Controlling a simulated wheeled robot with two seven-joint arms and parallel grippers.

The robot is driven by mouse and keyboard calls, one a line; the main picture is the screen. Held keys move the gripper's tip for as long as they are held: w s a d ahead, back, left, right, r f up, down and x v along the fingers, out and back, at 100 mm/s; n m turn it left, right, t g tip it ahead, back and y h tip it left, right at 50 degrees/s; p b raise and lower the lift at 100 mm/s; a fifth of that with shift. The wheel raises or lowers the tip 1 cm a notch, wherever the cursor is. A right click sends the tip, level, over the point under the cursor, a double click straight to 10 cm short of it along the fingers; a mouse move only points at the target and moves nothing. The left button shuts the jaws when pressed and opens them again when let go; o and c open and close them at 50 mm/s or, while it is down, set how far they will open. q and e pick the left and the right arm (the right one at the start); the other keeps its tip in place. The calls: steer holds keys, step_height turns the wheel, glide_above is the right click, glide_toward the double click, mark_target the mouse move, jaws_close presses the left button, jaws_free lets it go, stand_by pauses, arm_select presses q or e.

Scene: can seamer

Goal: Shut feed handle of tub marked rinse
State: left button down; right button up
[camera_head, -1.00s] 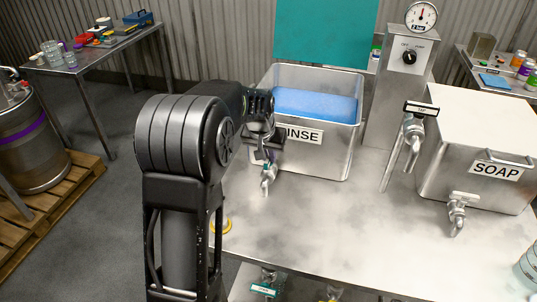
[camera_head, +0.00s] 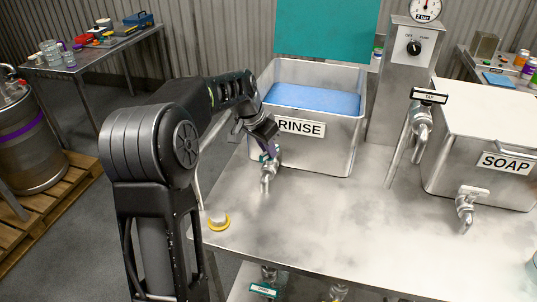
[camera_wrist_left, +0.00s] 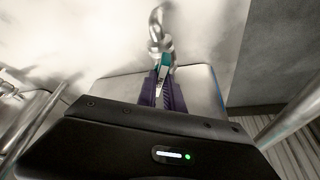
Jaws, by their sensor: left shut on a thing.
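The metal tub marked RINSE (camera_head: 325,155) stands at the back of the table with blue liquid or material inside. Its silver tap (camera_head: 267,178) sticks out low at the front left. My left gripper (camera_head: 268,150) reaches down from the upper left to the top of this tap. In the left wrist view its purple fingers (camera_wrist_left: 163,92) are closed on the teal feed handle (camera_wrist_left: 165,62), with the tap spout (camera_wrist_left: 156,25) beyond. The handle is mostly hidden by the fingers, so its exact angle cannot be told. My right gripper is not in view.
The SOAP tub (camera_head: 475,170) with its own tap (camera_head: 467,205) stands at the right. A grey post with a gauge and knob (camera_head: 414,48) and a lever tap (camera_head: 420,120) stand between the tubs. A yellow-ringed button (camera_head: 218,221) sits at the table's left edge. The table's front middle is clear.

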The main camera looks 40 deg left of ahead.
arm_select(q)
steer(key=shift+a+m+h+b, duration=0.15)
steer(key=shift+m+h+b, duration=0.35)
steer(key=shift+m, duration=1.2)
steer(key=c, duration=1.5)
jaws_free()
steer(key=v, duration=0.7)
steer(key=shift+a+r, duration=0.1)
steer(key=shift+r, duration=0.3)
